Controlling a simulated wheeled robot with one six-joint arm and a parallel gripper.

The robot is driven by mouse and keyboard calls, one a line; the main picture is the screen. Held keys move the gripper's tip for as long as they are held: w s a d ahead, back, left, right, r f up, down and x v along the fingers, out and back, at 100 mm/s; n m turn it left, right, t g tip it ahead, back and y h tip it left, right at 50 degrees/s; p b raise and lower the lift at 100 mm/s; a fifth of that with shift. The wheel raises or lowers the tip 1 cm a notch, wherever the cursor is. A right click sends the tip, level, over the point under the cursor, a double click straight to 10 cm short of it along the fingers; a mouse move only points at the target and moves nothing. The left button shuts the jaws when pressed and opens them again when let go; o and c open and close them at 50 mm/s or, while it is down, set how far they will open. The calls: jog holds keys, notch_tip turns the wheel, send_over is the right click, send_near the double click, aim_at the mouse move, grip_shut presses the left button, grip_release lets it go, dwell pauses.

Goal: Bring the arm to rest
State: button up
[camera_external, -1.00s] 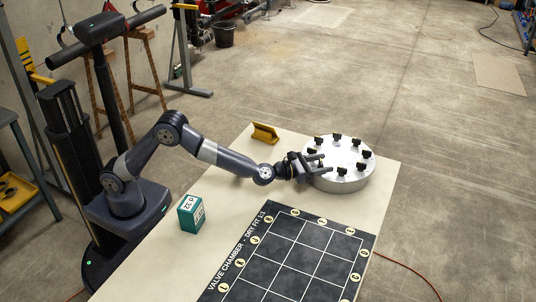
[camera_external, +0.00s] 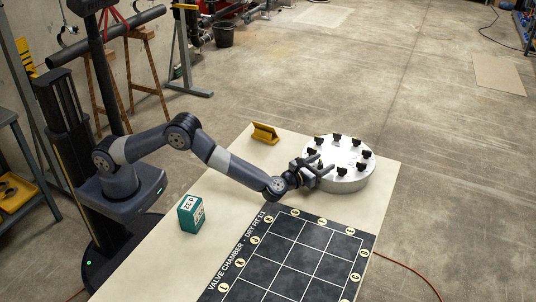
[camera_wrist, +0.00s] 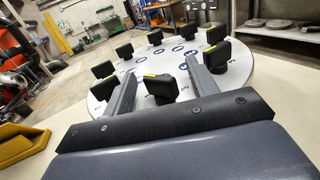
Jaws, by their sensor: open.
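My gripper (camera_external: 322,165) is open at the near left edge of a round silver disc (camera_external: 345,184). In the wrist view its two grey fingers (camera_wrist: 160,84) stand apart, with a black knob (camera_wrist: 161,89) of the disc showing between them. I cannot tell whether a finger touches a knob. Several black knobs with yellow marks stand in a ring on the disc. My arm reaches across the table from the left, its elbow raised.
The pale table (camera_external: 222,175) carries a yellow angled block (camera_external: 265,133), a green box (camera_external: 191,214) and a dark gridded mat (camera_external: 288,262) marked "VALVE CHAMBER - DRY FIT". The table between the green box and the yellow block is clear.

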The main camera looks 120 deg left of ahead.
jog(key=shift+n+g+y+p, duration=0.6)
jog(key=shift+n+g+p, duration=0.35)
jog(key=shift+g, duration=0.45)
dwell(2.4)
